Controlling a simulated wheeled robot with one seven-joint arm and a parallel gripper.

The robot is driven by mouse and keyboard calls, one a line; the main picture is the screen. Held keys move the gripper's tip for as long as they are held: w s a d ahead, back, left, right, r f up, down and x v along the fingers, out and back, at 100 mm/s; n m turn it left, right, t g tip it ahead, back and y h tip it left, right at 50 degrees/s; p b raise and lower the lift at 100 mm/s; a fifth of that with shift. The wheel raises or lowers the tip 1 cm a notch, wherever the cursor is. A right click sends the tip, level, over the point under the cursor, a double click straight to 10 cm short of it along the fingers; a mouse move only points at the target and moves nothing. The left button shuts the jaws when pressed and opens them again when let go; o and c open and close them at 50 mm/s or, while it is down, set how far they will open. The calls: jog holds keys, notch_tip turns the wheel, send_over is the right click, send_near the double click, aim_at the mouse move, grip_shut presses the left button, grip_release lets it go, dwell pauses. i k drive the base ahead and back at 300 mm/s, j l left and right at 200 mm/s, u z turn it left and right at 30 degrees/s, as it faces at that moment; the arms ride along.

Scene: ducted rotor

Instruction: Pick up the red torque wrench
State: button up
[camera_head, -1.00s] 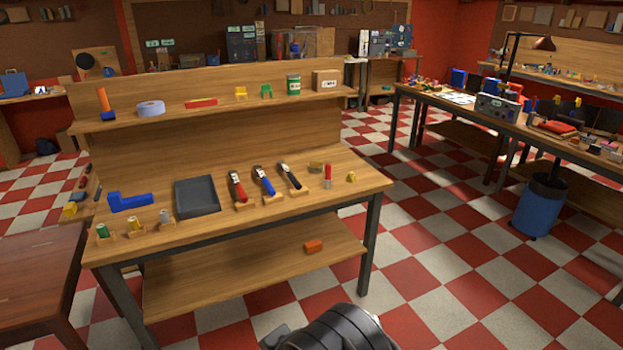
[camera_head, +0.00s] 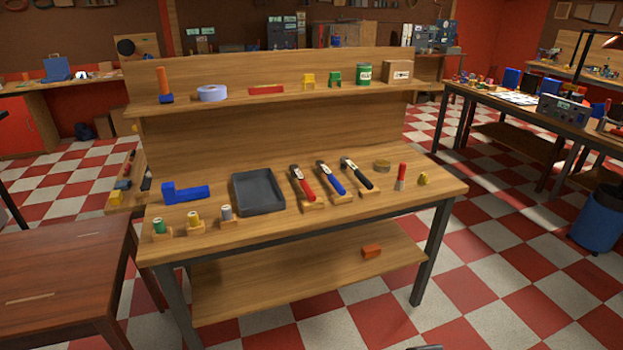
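The red torque wrench (camera_head: 303,184) rests on a small wooden holder on the workbench top (camera_head: 300,232), tilted with its dark head toward the back. It stands to the right of a dark tray (camera_head: 258,192) and to the left of a blue-handled wrench (camera_head: 330,180). A black-handled wrench (camera_head: 357,174) lies in a similar holder further right. My gripper cannot be made out; only a small dark piece, perhaps of my arm, shows at the bottom edge.
A blue L-shaped block (camera_head: 186,193) and several small spools stand left of the tray. A red-tipped cylinder (camera_head: 401,177) and a yellow piece (camera_head: 423,179) are at the right. A raised shelf (camera_head: 265,101) runs behind. A brown table (camera_head: 66,275) stands at the left; checkered floor is open at the right.

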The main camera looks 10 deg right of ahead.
aim_at(295, 173)
jog(key=i+j, duration=0.1)
jog(key=j, duration=0.15)
jog(key=i+j, duration=0.1)
jog(key=j, duration=0.2)
jog(key=i+l+u, duration=0.25)
jog(key=i+u, duration=0.15)
jog(key=i+l+u, duration=1)
jog(key=l+u, duration=0.2)
jog(key=l, duration=0.3)
